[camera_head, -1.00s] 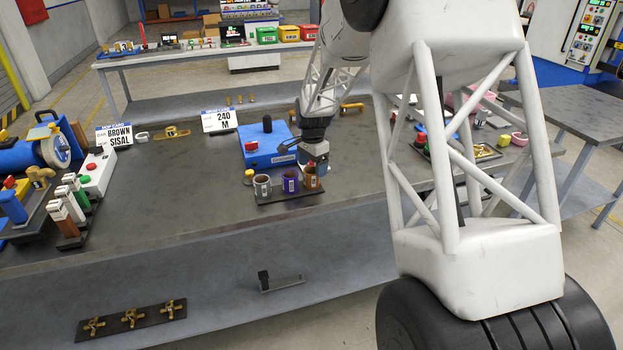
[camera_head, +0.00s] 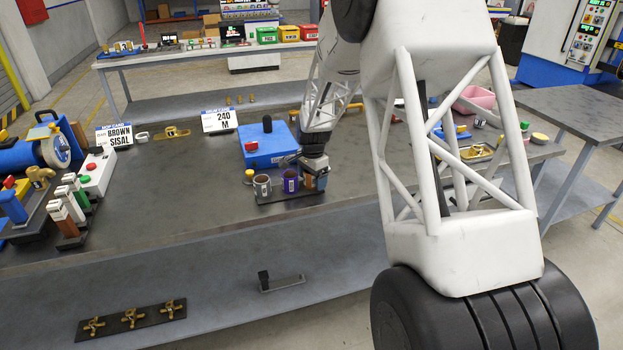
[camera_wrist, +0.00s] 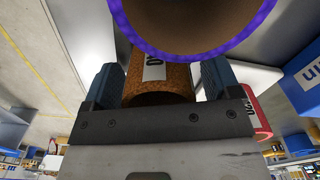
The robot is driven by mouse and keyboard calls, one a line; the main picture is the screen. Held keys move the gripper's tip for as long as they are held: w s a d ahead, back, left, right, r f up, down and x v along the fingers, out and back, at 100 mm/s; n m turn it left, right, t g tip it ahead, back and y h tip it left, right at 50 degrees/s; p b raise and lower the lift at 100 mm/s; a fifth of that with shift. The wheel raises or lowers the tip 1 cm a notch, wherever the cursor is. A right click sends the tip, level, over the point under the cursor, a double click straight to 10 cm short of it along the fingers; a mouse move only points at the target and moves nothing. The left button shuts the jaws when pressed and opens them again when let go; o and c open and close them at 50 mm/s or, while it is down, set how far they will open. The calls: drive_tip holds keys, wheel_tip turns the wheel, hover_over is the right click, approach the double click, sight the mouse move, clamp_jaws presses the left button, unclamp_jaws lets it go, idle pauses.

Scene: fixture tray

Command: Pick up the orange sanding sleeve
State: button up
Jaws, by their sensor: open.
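The orange sanding sleeve (camera_head: 309,184) stands at the right end of a small dark holder (camera_head: 276,196), partly hidden by my gripper (camera_head: 314,168) in the head view. In the wrist view, the orange-brown sleeve (camera_wrist: 160,88) with its white label lies between the two fingers of my open gripper (camera_wrist: 160,84), one finger on each side. I cannot tell whether either finger touches it. The purple sleeve (camera_head: 291,182) stands just left of it; its purple rim (camera_wrist: 190,53) fills the top of the wrist view.
A grey sleeve (camera_head: 262,186) stands at the holder's left end. A blue box (camera_head: 265,148) sits close behind the holder. A red-pink ring-shaped object (camera_wrist: 260,112) shows at the right of the wrist view. The bench (camera_head: 180,205) left of the holder is clear.

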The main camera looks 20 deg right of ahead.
idle(0.5)
drive_tip(key=c, duration=0.8)
drive_tip(key=shift+r, duration=0.15)
drive_tip(key=shift+r, duration=0.5)
wheel_tip(320, 180, up, 2)
drive_tip(key=shift+r, duration=0.1)
drive_tip(key=s+a+r, duration=0.1)
drive_tip(key=s+a, duration=0.1)
drive_tip(key=s, duration=1.3)
drive_tip(key=shift+s+r, duration=0.25)
drive_tip(key=shift+s, duration=0.15)
